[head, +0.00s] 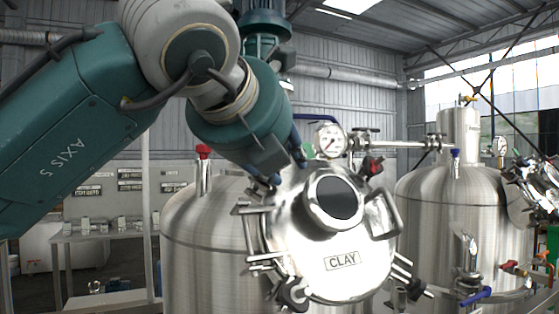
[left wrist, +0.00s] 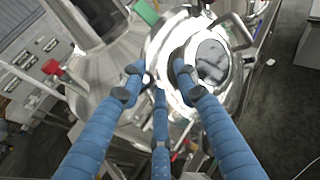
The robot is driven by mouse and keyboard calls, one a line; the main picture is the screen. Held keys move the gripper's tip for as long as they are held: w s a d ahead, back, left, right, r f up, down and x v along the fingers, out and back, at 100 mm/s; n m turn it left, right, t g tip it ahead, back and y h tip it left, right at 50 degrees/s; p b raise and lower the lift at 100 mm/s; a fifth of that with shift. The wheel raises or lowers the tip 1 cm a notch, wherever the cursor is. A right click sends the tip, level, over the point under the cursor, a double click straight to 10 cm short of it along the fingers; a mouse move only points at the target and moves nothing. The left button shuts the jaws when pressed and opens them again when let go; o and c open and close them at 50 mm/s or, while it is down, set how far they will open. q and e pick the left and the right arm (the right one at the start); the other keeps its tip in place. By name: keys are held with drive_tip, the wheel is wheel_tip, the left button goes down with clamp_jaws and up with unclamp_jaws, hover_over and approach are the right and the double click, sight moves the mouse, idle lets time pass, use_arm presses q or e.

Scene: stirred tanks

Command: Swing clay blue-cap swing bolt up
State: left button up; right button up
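The clay tank's round steel lid (head: 318,245) faces me in the head view, with a CLAY label (head: 342,260) and a dark sight glass (head: 335,198). It also shows in the left wrist view, with its sight glass (left wrist: 212,60). Swing bolts stand around its rim; a dark-capped one (head: 290,292) is at the lower left. I cannot make out the blue cap apart from my blue fingers. My left gripper (head: 281,166) is at the lid's upper left rim. In the wrist view its three fingers (left wrist: 157,80) are spread apart, with nothing clearly held. My right gripper is out of view.
A red-topped fitting (head: 203,152) rises left of the lid. A pressure gauge (head: 330,140) and a red knob (head: 375,167) are close above the lid. Another steel tank (head: 425,215) stands at the right. A table (head: 85,237) is at the back left.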

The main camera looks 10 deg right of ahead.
use_arm(q)
drive_tip(key=v, duration=1.1)
drive_tip(key=shift+s, duration=0.4)
drive_tip(key=shift+s+a+r, duration=0.15)
drive_tip(key=shift+a+r, duration=0.05)
